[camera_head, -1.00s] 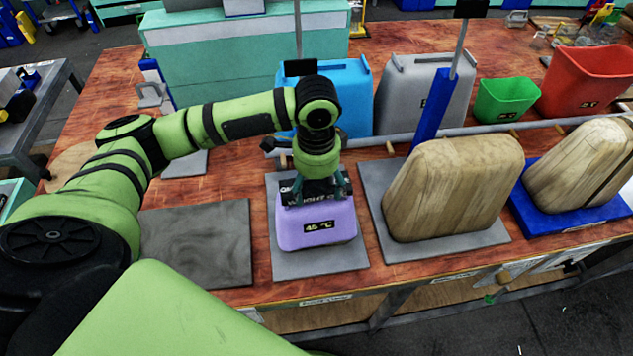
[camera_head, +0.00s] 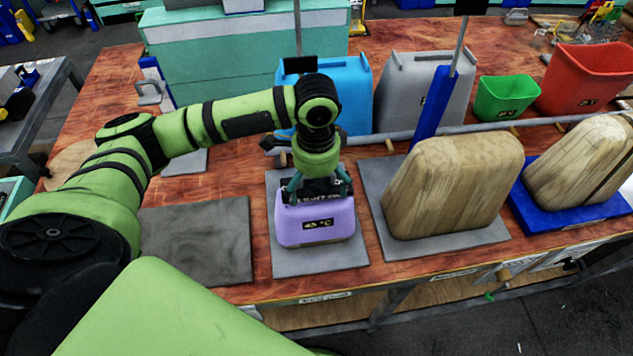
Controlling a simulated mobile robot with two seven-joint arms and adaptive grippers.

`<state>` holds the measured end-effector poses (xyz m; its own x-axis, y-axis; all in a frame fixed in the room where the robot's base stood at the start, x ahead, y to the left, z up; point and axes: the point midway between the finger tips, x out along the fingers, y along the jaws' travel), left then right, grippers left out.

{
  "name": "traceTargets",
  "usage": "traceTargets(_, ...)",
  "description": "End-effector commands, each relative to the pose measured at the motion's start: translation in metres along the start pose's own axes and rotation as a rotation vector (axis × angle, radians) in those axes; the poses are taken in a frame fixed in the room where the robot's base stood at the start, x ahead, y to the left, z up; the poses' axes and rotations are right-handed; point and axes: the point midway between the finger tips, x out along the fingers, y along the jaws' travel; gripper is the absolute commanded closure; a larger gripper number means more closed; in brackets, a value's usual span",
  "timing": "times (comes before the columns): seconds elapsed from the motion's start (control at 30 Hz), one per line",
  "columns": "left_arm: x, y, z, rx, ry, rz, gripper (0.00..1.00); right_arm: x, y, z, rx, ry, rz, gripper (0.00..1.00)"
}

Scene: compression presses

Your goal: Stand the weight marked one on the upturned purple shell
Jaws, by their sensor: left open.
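The purple shell (camera_head: 290,232) stands upturned on a grey pad, its label facing me. A dark block with white lettering (camera_head: 312,197) is on its top, between my left gripper's fingers; it looks like the weight, but its mark is not readable. My left gripper (camera_head: 318,189) points down from above. Its teal fingers are open, one on each side of the dark block. The gripper hides much of the block and the shell's top, so contact cannot be told. My right gripper is not in view.
A bare dark grey plate (camera_head: 197,240) lies left of the shell. A wooden-looking shell (camera_head: 455,190) stands close on the right, another (camera_head: 585,165) on a blue pad beyond. Blue (camera_head: 345,90) and grey (camera_head: 425,90) containers and a grey rail (camera_head: 490,127) are behind.

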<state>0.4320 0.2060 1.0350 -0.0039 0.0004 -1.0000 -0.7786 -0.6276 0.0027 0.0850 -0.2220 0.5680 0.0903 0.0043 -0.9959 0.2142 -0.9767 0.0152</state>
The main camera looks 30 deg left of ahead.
Motion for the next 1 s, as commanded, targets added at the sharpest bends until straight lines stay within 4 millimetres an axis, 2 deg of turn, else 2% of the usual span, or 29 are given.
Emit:
traceTargets(0.4, -0.084, -0.001, -0.002, 0.002, 0.010, -0.007, 0.00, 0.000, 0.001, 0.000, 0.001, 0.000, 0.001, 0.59)
traceTargets(0.5, -0.100, -0.001, -0.001, 0.001, 0.009, -0.007, 0.00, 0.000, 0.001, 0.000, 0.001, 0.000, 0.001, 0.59)
traceTargets(0.7, -0.116, 0.000, -0.001, 0.001, 0.007, -0.005, 0.00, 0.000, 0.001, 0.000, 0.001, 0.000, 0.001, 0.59)
traceTargets(1.0, -0.118, 0.000, -0.001, 0.001, 0.007, -0.004, 0.00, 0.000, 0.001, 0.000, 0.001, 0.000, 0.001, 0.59)
